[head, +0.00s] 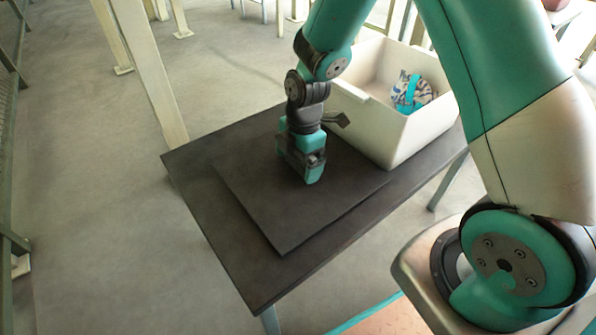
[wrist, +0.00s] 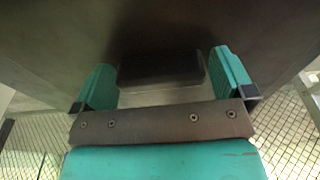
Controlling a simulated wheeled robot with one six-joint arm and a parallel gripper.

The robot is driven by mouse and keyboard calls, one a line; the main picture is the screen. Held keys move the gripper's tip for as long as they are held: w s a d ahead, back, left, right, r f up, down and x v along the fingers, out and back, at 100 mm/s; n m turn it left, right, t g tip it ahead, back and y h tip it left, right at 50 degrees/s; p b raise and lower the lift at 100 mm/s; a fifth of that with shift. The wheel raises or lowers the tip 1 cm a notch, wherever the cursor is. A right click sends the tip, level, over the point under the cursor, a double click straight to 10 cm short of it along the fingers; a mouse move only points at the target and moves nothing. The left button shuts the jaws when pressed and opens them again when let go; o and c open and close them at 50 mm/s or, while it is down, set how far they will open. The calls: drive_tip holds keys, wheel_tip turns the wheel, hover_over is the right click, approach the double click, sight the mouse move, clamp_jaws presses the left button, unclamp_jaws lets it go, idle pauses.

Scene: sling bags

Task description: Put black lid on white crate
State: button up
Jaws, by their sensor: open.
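The black lid (head: 285,215) is a flat dark panel lying on the dark table, left of the white crate. The white crate (head: 400,137) stands open at the table's back right. My gripper (head: 303,175) points down over the lid's middle. In the wrist view my gripper (wrist: 166,75) is open, its two green fingers on either side of a dark raised block (wrist: 160,68), which looks like the lid's handle. I cannot tell whether the fingers touch it. In the head view my gripper hides this block.
A blue and white patterned bag (head: 411,92) lies inside the crate. The dark table (head: 200,155) has a bare strip along its left and front edges. A pale post (head: 150,70) stands behind the table's left corner. The grey floor at left is clear.

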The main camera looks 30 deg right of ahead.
drive_tip(key=c, duration=0.9)
